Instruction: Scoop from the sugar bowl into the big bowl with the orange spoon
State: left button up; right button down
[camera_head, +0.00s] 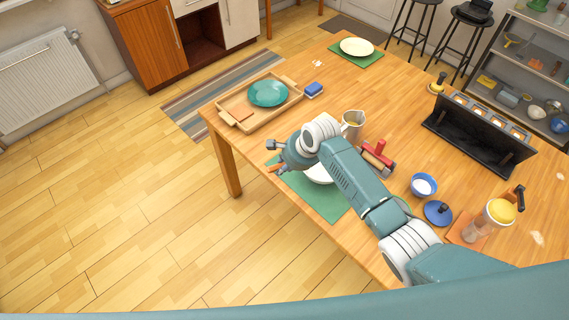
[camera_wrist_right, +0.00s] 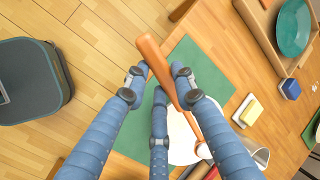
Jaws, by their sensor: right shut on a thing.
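My right gripper (camera_head: 279,157) is above the near edge of the table, over the green mat (camera_head: 325,202). In the right wrist view its fingers (camera_wrist_right: 160,84) are closed around the orange spoon (camera_wrist_right: 152,52). The big bowl (camera_head: 318,175) is on the green mat, partly hidden by my right arm in the head view. The blue sugar bowl (camera_head: 424,186) with white contents stands to the right of my arm. My left gripper is not in view.
A blue lid (camera_head: 438,213) lies beside the sugar bowl. A metal jug (camera_head: 352,124) and a red-handled thing (camera_head: 378,157) stand behind my arm. A wooden tray (camera_head: 240,123) with a teal plate is at left, a black rack (camera_head: 478,135) at right.

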jog(key=shift+t, duration=0.5)
jog(key=shift+s+f+m+t+y+b, duration=0.15)
jog(key=shift+t+y+b, duration=0.2)
jog(key=shift+t+b, duration=0.45)
jog(key=shift+s+f+m+t+y+b, duration=0.15)
jog(key=shift+t+y+b, duration=0.25)
jog(key=shift+t, duration=0.65)
jog(key=shift+f+t+y+b, duration=0.15)
jog(key=shift+t+y+b, duration=0.1)
jog(key=shift+t+b, duration=0.6)
